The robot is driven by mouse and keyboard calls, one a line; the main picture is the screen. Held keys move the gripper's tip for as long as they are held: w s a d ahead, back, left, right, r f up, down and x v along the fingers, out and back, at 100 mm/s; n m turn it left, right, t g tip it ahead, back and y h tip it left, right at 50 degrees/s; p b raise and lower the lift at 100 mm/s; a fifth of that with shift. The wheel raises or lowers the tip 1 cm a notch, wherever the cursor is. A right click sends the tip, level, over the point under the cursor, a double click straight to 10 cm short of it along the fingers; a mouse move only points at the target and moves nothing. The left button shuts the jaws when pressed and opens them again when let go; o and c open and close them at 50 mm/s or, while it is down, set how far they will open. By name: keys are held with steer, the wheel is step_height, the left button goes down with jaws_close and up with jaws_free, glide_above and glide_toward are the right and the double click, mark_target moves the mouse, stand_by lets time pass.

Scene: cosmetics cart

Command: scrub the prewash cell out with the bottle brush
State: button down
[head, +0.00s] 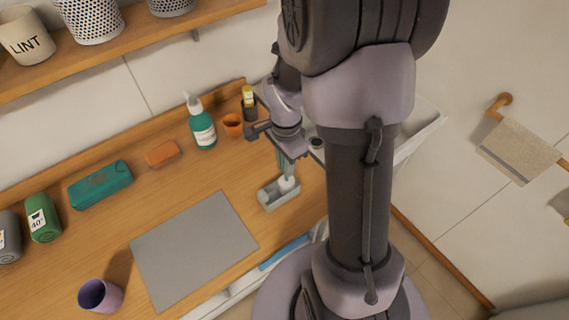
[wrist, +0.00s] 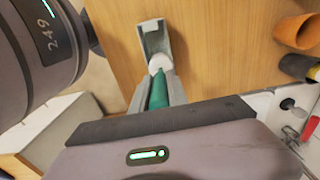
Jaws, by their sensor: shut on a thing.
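A small pale grey tray (head: 270,206) with open compartments stands on the wooden counter near its right end. It also shows in the wrist view (wrist: 149,27). My gripper (head: 287,168) is above the tray and shut on the bottle brush, by its teal handle (wrist: 158,92). The brush points down, and its white head (wrist: 158,63) is at the tray, low in or just over the compartment at its right end in the head view. I cannot tell whether the bristles touch the floor or walls. My gripper hides part of the tray in the wrist view.
A teal spray bottle (head: 203,128), an orange cup (head: 233,126) and a dark yellow-topped container (head: 249,106) stand behind the tray. A grey mat (head: 193,250) lies to the left, with a purple cup (head: 100,295) beyond it. A white basin (head: 427,121) is at right.

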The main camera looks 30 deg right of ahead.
steer(key=shift+a+b, duration=0.6)
steer(key=shift+a, duration=1.5)
steer(key=shift+d, duration=2.4)
steer(key=shift+a+f, duration=0.15)
steer(key=shift+a, duration=0.95)
step_height(320, 180, up, 9)
steer(key=a+p, duration=0.2)
steer(key=p, duration=0.4)
steer(key=shift+a+r, duration=0.2)
steer(key=shift+a, duration=0.1)
